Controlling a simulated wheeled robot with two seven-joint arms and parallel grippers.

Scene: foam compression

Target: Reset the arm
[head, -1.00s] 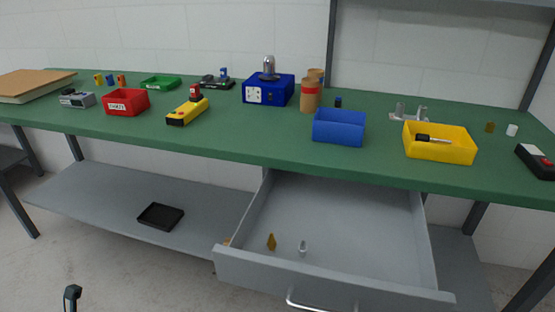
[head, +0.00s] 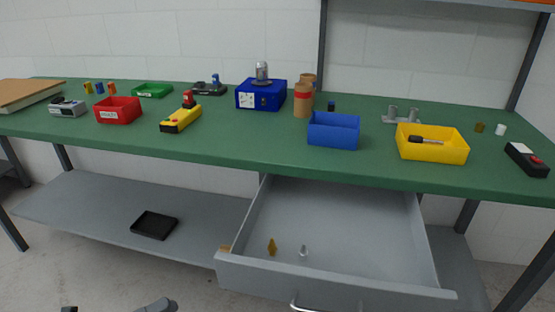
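Only small parts of my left arm show at the bottom left edge of the head view. A grey and dark part, which seems to be my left gripper (head: 156,305), is cut off by the frame in front of the bench. Its fingers cannot be made out, so I cannot tell whether it is open or shut. Nothing held is visible. A small black piece shows farther left at the same edge. My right gripper is not in view.
The green bench (head: 240,150) carries a red bin (head: 118,112), blue bin (head: 333,131), yellow bin (head: 432,145) and blue box (head: 261,96). Below, a grey drawer (head: 330,277) stands open with small parts inside. A black tray (head: 154,225) lies on the lower shelf.

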